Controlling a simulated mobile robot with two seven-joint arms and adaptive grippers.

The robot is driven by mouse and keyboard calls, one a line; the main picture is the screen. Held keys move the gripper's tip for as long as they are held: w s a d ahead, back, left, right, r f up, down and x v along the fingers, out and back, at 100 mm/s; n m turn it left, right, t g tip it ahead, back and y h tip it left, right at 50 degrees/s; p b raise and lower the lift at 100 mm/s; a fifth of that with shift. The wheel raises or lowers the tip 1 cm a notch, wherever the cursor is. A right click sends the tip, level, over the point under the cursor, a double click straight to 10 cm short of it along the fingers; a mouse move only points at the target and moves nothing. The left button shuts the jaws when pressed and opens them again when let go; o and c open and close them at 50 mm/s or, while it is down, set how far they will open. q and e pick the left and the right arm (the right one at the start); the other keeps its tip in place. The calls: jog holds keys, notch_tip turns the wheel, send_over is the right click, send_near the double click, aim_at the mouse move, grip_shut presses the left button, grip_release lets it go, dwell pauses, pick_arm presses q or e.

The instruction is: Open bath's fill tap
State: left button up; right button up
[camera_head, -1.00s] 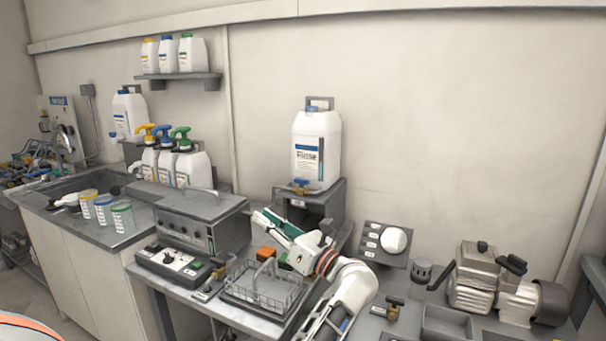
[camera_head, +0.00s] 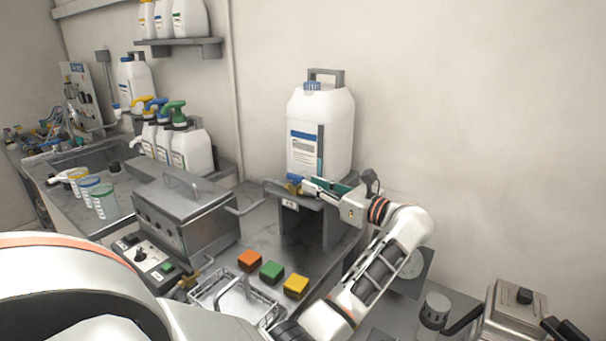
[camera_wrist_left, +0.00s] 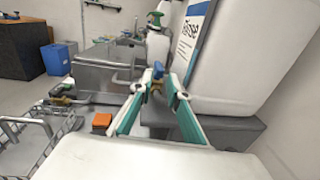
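A small brass tap with a blue handle (camera_head: 294,184) sits at the foot of the large white jug (camera_head: 320,130), on a grey stand (camera_head: 310,228). My left gripper (camera_head: 309,188) is just right of this tap, fingers pointing at it. In the left wrist view the green-padded fingers (camera_wrist_left: 160,90) are apart, with the blue-handled tap (camera_wrist_left: 158,70) ahead between their tips; contact cannot be told. The metal bath (camera_head: 185,220) with a lid handle stands left of the stand. Another brass tap (camera_head: 188,281) is low in front of the bath. My right gripper is out of view.
A wire basket (camera_head: 238,303) lies in front, with orange (camera_head: 250,260), green (camera_head: 271,271) and yellow (camera_head: 295,286) blocks behind it. A control box (camera_head: 150,260) is before the bath. Spray bottles (camera_head: 190,150) stand behind. The wall is close behind the jug.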

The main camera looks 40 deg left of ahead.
aim_at(295, 175)
pick_arm(q)
jog(key=a+p, duration=0.1)
jog(key=a, duration=0.6)
jog(key=shift+s, duration=0.1)
jog(key=shift+c, duration=0.4)
